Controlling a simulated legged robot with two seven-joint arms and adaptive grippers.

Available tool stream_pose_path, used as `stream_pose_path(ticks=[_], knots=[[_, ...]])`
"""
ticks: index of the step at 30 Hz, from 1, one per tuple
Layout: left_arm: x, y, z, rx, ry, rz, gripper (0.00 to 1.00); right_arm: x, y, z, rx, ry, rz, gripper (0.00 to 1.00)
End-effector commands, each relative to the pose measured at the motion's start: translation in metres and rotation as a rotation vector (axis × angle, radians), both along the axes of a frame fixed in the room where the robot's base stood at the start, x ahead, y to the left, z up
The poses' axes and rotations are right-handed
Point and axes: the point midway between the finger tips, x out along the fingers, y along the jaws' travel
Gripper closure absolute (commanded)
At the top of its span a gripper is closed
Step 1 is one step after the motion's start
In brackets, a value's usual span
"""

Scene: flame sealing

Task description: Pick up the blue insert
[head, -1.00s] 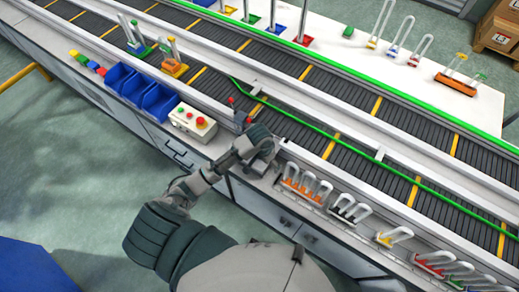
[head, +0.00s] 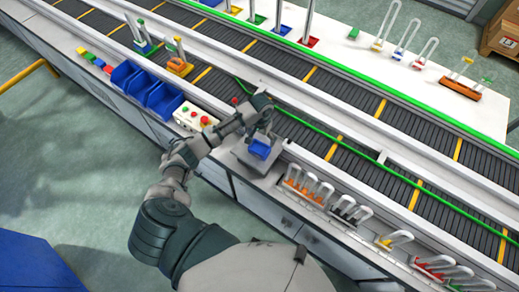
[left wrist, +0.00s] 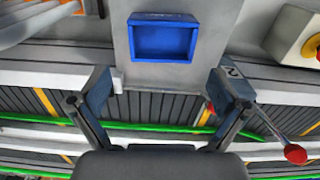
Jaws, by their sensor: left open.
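The blue insert (head: 260,149) is a small blue block with a recessed, open-looking face. It sits on a grey fixture (head: 247,163) at the near edge of the conveyor table. In the left wrist view the insert (left wrist: 163,40) is at top centre on the grey plate, upright in the picture. My left gripper (head: 261,127) is over the fixture's far side, just beyond the insert. In the left wrist view its two fingers (left wrist: 162,86) are spread wide and empty, below the insert in the picture and not touching it. My right gripper is not in view.
A control box (head: 193,117) with buttons stands left of the fixture, with blue bins (head: 164,98) beyond it. A rack of orange-based loops (head: 308,187) is to the right. A lever with a red knob (left wrist: 295,153) is close to the right finger.

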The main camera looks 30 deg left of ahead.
Motion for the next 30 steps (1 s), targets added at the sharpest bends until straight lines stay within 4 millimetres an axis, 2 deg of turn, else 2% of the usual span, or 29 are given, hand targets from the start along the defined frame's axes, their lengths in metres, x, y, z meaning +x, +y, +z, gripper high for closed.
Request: stream_pose_path(ticks=[3,9,13,18,25,26,30], knots=[[0.000,0.002,-0.016,-0.003,0.002,0.001,0.00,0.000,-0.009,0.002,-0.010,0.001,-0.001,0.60],[-0.004,0.005,-0.032,-0.004,0.003,0.001,0.00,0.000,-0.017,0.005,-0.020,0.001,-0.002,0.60],[-0.012,0.006,-0.052,-0.004,0.003,0.000,0.00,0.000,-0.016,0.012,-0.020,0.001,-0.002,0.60],[-0.011,0.004,-0.073,-0.003,0.000,0.000,0.00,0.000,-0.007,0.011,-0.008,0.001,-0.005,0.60],[-0.011,0.002,-0.075,-0.001,-0.001,0.000,0.00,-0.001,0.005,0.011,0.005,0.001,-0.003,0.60],[-0.011,0.002,-0.074,-0.001,-0.001,0.000,0.03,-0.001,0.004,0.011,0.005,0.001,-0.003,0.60],[-0.011,0.003,-0.074,-0.002,-0.001,0.000,0.38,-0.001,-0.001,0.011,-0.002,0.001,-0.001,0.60]])
